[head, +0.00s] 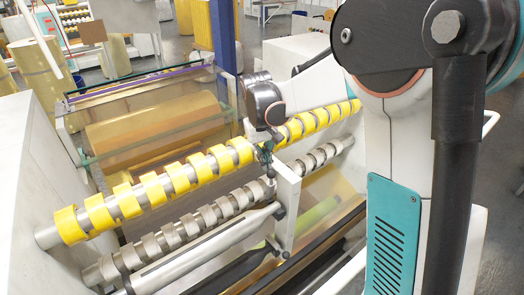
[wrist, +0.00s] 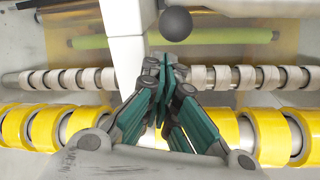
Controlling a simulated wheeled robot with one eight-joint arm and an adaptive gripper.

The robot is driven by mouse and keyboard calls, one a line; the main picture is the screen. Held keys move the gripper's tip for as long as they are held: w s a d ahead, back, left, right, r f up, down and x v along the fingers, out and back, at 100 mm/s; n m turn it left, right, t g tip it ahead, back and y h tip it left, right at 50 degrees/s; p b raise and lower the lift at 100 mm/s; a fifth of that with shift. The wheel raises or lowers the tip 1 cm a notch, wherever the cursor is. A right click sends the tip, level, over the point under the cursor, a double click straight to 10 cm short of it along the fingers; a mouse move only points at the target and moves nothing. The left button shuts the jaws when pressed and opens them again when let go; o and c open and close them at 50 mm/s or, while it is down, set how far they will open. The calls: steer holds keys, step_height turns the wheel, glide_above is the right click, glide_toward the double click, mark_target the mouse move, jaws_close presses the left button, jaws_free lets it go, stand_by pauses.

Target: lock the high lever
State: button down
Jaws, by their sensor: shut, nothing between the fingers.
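My gripper (head: 266,156) is shut and empty, reaching down over the rows of rolls near the middle of the machine. In the wrist view my gripper (wrist: 165,68) has its green-black fingers together, tips just below a dark ball knob (wrist: 175,24) and beside a white upright post (wrist: 124,45). A gap shows between the fingertips and the knob in that view. In the head view the white post (head: 288,205) stands right of the fingers, with dark knobs (head: 279,211) at its left side. Which knob belongs to the high lever is unclear, and its shaft is mostly hidden.
A shaft with yellow tape rolls (head: 152,187) runs under my wrist; a lower shaft carries grey rolls (head: 190,223). The white side wall (head: 32,130) bounds the left.

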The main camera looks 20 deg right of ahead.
steer(key=shift+s+r, duration=0.15)
steer(key=shift+s, duration=0.35)
steer(key=shift+s, duration=0.1)
steer(key=shift+s+d+r+t, duration=0.1)
steer(key=shift+s+t, duration=0.3)
